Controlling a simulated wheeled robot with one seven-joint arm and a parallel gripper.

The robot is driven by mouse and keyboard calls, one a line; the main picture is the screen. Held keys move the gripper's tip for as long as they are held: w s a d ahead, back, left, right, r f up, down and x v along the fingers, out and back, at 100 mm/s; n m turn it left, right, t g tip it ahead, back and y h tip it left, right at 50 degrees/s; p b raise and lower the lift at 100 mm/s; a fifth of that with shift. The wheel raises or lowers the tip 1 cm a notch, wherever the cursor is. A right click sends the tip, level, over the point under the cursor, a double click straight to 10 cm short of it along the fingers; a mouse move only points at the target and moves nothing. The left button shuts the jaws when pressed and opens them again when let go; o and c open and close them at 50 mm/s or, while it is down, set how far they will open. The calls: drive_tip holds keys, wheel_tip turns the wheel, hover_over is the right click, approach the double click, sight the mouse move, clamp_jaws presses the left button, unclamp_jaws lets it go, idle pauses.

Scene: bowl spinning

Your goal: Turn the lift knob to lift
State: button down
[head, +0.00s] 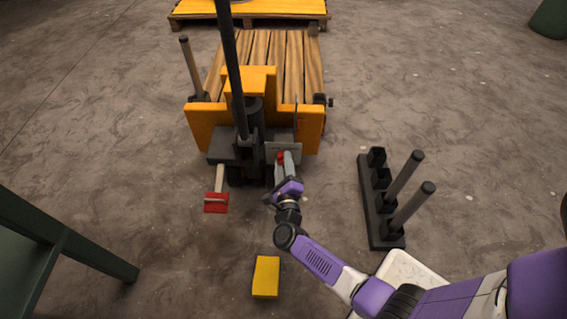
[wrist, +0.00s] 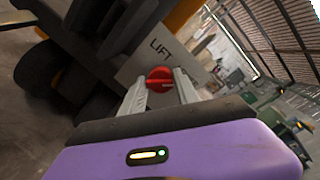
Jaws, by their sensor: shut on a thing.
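The red lift knob (wrist: 160,78) sits on a grey panel (wrist: 150,62) marked LIFT in the wrist view. My gripper (wrist: 160,90) has its two fingers on either side of the knob and is shut on it. In the head view the knob (head: 281,157) shows as a small red spot at the tip of my gripper (head: 284,163), at the front of the yellow cart (head: 200,124). The knob's exact turn is hard to tell, though a dark mark shows on its face.
A red pedal (head: 216,203) sticks out at the cart's front left. A black rack (head: 371,205) with upright rods stands to the right. A yellow block (head: 266,277) lies on the floor near me. A green table (head: 50,255) is at the left.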

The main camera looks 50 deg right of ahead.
drive_tip(key=shift+r+n+p, duration=0.15)
drive_tip(key=shift+n+p, duration=0.15)
drive_tip(key=shift+p, duration=0.2)
drive_tip(key=n+g+p, duration=0.1)
drive_tip(key=n+p, duration=0.5)
drive_tip(key=n, duration=0.1)
drive_tip(key=shift+r, duration=0.15)
drive_tip(key=n+g+p, duration=0.1)
drive_tip(key=n+p, duration=0.1)
drive_tip(key=n, duration=0.3)
drive_tip(key=shift+w, duration=0.15)
drive_tip(key=n+p, duration=0.1)
drive_tip(key=n, duration=0.2)
drive_tip(key=shift+a+n+g, duration=0.1)
drive_tip(key=shift+n+g, duration=0.2)
drive_tip(key=shift+w+n, duration=0.1)
drive_tip(key=shift+n, duration=0.2)
drive_tip(key=c, duration=0.9)
unclamp_jaws()
drive_tip(key=shift+f, duration=0.2)
drive_tip(key=shift+c, duration=0.2)
